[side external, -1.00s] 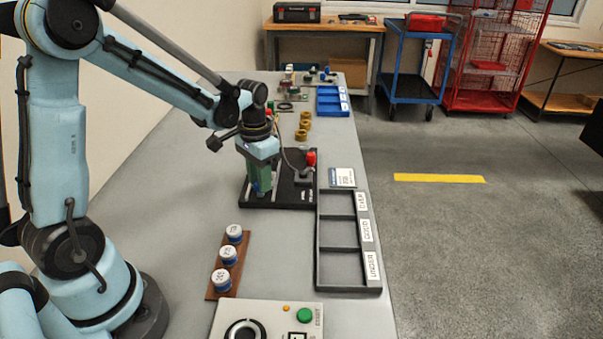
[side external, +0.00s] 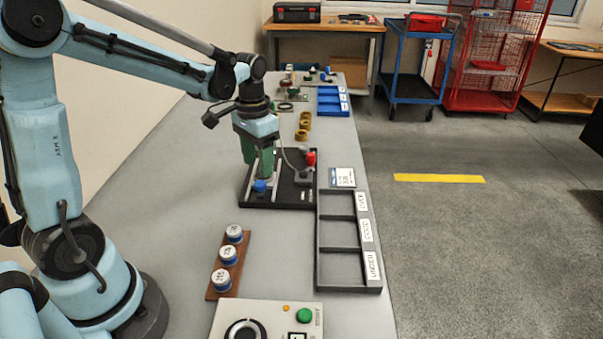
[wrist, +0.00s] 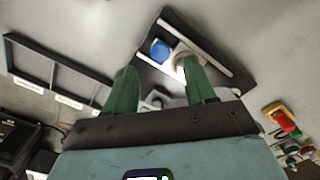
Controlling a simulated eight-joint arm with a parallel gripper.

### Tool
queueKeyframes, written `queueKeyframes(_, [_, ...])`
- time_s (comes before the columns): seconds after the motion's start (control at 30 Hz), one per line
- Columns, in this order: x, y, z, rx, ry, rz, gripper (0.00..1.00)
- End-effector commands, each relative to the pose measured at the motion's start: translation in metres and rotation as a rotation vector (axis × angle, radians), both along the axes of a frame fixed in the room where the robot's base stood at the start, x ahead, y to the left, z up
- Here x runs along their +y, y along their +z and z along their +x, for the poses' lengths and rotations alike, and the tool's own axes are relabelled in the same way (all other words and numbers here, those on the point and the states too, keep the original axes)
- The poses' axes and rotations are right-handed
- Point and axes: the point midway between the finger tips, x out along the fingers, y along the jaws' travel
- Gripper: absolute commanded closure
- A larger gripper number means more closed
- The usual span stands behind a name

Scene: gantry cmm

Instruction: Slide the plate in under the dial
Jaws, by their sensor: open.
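A black fixture base (side external: 290,195) with light rails lies on the table under my gripper. A blue knob (side external: 260,186) stands on its near left part; it also shows in the wrist view (wrist: 160,50). A bright round piece is beside the knob, partly behind one finger. I cannot clearly make out the plate's outline or the dial's face. My gripper (side external: 258,168) has green fingers that are apart and empty, just above and behind the knob. In the wrist view the fingers (wrist: 158,68) spread wide, with the knob beyond them.
A red button (side external: 310,158) and cable stand at the fixture's right. A grey sorting tray (side external: 318,255) with label cards lies to the near right. A brown rack (side external: 240,262) with several white-topped pucks is in front. Brass rings (side external: 303,125) lie behind. Bare table is at the left.

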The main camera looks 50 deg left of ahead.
Motion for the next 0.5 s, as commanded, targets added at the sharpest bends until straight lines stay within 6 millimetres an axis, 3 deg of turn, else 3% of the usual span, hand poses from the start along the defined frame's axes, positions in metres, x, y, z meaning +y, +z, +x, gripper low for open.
queueKeyframes(0.2, [0.0, 0.038, 0.0, 0.0, 0.0, 0.0, 0.45])
queueKeyframes(0.5, [0.0, 0.068, 0.0, 0.0, 0.0, 0.0, 0.45])
